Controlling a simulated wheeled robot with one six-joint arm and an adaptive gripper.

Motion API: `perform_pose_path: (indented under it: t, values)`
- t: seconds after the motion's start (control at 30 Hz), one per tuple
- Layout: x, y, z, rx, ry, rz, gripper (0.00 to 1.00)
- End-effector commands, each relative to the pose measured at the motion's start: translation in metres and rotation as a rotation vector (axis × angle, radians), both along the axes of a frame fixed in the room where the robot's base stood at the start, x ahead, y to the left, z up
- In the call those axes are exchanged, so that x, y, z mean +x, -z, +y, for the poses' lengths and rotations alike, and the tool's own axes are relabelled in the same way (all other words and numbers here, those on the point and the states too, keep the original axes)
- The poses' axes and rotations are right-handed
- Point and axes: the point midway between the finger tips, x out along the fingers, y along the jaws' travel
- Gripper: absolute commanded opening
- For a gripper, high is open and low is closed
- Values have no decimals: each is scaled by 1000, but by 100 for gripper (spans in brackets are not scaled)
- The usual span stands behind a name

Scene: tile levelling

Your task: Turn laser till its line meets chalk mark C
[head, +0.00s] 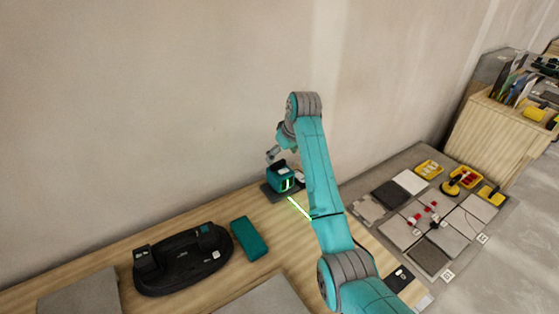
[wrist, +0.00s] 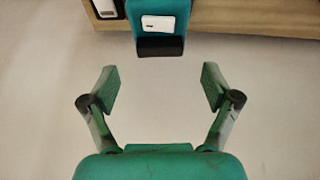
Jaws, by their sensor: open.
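The laser (head: 283,178) is a small teal and black box on a dark base on the wooden bench, close to the wall. Its bright green line (head: 299,208) runs over the bench toward the lower right until my arm hides it. My gripper (head: 272,154) is beside the top of the laser, partly hidden by my arm. In the wrist view my gripper (wrist: 160,88) is open with nothing between its fingers. A teal box with a white label, seemingly the laser (wrist: 158,15), lies beyond the fingertips. I cannot make out chalk mark C.
A black tool case (head: 182,262) and a teal box (head: 249,238) lie left of the laser. Grey slabs lie on the bench's front. On the right, a grey board (head: 352,190) bears tiles, yellow tools and small white labels (head: 447,275). The wall stands close behind.

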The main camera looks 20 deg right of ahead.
Motion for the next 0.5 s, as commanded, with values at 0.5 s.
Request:
perform_pose_path:
  t: [0.5]
  values:
    - [-25, -64, -11, -1, 0, 0, 88]
